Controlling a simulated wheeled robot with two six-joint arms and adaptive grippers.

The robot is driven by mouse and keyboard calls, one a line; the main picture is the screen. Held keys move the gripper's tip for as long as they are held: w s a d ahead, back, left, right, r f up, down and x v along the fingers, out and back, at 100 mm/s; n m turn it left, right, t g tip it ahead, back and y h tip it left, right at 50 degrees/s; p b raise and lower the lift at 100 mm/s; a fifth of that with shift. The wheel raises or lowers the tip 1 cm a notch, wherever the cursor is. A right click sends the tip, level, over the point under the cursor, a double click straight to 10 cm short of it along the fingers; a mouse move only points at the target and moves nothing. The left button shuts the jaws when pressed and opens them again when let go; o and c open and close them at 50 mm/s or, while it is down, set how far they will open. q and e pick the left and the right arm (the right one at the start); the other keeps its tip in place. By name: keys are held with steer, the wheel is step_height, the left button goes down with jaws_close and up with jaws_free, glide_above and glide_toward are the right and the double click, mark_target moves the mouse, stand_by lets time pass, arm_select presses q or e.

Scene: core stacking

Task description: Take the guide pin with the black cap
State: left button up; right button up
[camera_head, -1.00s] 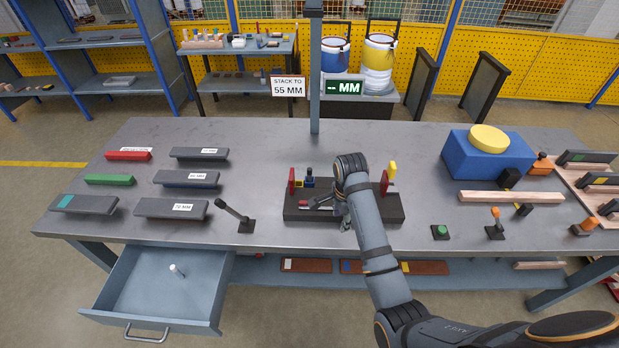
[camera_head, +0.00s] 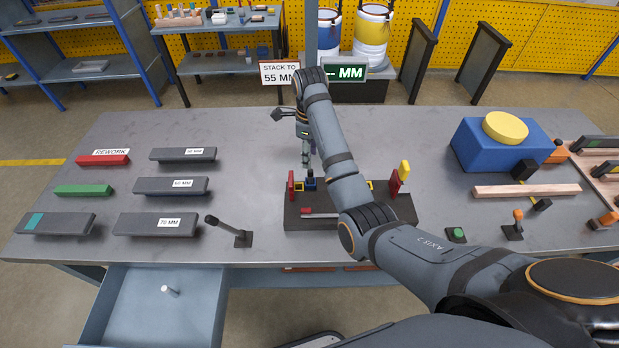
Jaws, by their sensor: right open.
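My right gripper (camera_head: 305,163) hangs over the rear of the dark fixture block (camera_head: 320,222), fingers down, and holds nothing that I can see. Its fingertips are small here; they show just above a small blue part with a dark top (camera_head: 310,180) on the fixture. I cannot tell whether they touch it. I cannot make out a guide pin with a black cap for certain. My left gripper is not in view.
Grey plates, such as the 70 mm one (camera_head: 155,225), and a lever (camera_head: 228,231) lie left. A sign post stands behind my right arm. A blue box (camera_head: 490,150), wooden bar (camera_head: 527,191) and green button (camera_head: 456,234) are right. The table's back middle is clear.

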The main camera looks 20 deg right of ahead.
mark_target(310, 175)
step_height(310, 175, down, 4)
steer(key=shift+w+f+b, duration=0.15)
steer(key=shift+b, duration=1.05)
steer(key=shift+w+f, duration=0.1)
steer(key=shift+f, duration=0.4)
steer(key=f, duration=0.2)
steer(key=f+p, duration=0.1)
steer(key=f, duration=0.1)
steer(key=shift+s+d, duration=0.1)
steer(key=shift+s, duration=0.15)
steer(key=shift+w+f, duration=0.1)
steer(key=shift+f, duration=0.2)
steer(key=c, duration=0.6)
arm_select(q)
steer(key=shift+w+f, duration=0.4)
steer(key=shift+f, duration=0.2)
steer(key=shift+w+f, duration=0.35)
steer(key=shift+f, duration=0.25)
arm_select(e)
jaws_close()
